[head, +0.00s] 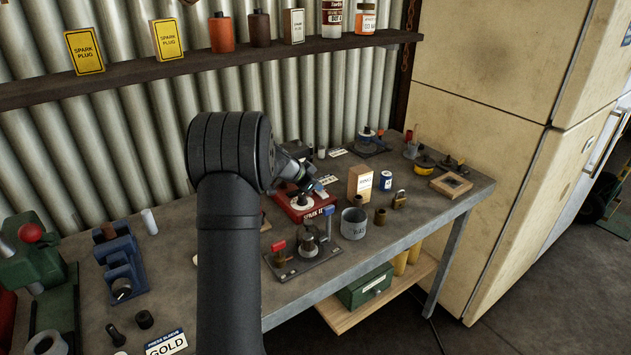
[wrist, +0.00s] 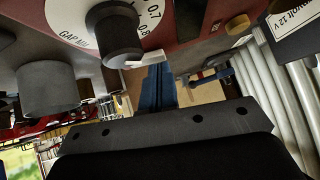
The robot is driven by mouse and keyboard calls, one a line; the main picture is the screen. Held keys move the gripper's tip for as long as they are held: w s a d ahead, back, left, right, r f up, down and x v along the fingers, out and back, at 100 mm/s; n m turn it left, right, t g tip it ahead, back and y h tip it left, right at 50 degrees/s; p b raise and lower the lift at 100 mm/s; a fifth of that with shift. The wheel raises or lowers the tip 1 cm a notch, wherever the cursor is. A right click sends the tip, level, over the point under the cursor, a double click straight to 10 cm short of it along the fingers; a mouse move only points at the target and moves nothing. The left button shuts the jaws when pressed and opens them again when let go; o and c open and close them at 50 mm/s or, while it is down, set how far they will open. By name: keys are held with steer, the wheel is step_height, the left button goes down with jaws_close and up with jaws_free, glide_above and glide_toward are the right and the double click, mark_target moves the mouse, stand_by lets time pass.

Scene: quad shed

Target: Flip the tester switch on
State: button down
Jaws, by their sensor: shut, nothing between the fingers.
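The red tester marked SPARK II (head: 299,208) stands on the bench in the head view, partly hidden by my arm. In the wrist view, its red panel (wrist: 195,50) carries a white gap dial (wrist: 72,18) with a black knob (wrist: 115,32). A small brass-coloured part (wrist: 237,24) sits on the panel to the right; I cannot tell whether it is the switch. My gripper (wrist: 157,73) is shut and empty, its blue fingers close to the panel beside the knob. In the head view my gripper (head: 318,186) is over the tester, its tips hard to make out.
A fixture with red and blue handles (head: 305,247) stands in front of the tester. A blue device (head: 120,265) is at left. A shelf (head: 200,64) runs above.

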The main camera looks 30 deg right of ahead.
steer(key=shift+w+f+g, duration=0.1)
steer(key=shift+f+g, duration=0.15)
steer(key=shift+g, duration=0.05)
steer(key=shift+s, duration=0.2)
steer(key=shift+s+r, duration=0.15)
steer(key=shift+s, duration=0.45)
steer(key=shift+r, duration=0.15)
